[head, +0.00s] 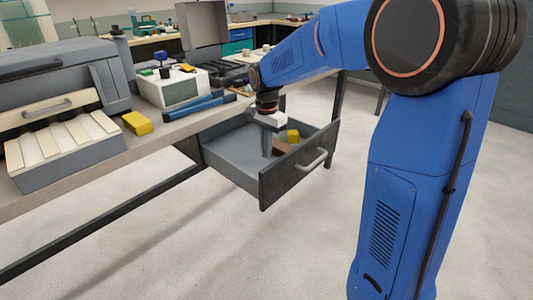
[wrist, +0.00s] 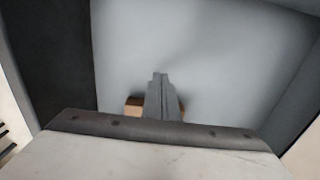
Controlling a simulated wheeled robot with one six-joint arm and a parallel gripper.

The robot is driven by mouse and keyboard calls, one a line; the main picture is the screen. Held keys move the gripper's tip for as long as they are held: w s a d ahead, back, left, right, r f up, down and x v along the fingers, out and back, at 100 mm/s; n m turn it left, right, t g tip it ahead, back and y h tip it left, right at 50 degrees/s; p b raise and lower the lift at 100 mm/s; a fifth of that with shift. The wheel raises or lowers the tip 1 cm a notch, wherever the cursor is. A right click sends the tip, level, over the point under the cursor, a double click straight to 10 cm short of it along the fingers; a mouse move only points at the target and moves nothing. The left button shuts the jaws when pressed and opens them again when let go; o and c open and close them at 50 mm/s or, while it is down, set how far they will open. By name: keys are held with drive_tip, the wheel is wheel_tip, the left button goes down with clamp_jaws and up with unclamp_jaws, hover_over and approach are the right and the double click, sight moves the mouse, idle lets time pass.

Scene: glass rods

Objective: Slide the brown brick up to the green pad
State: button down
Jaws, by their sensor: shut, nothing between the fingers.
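The brown brick (head: 280,148) lies on the floor of the open drawer, partly hidden by my gripper. My gripper (head: 267,154) reaches down into the drawer beside the brick, fingers shut and empty. In the wrist view, the closed fingers (wrist: 160,76) point into the drawer, and parts of the brown brick (wrist: 133,106) show on both sides of them. I cannot tell whether the fingers touch the brick. I cannot make out a green pad in either view.
The drawer (head: 228,155) has raised walls around my gripper and a handled front panel. A yellow block (head: 293,136) is in it near the brick. On the bench above are another yellow block (head: 137,123), blue tools (head: 200,106) and a white device (head: 172,88).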

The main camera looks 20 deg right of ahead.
wheel_tip(320, 180, up, 9)
idle(0.5)
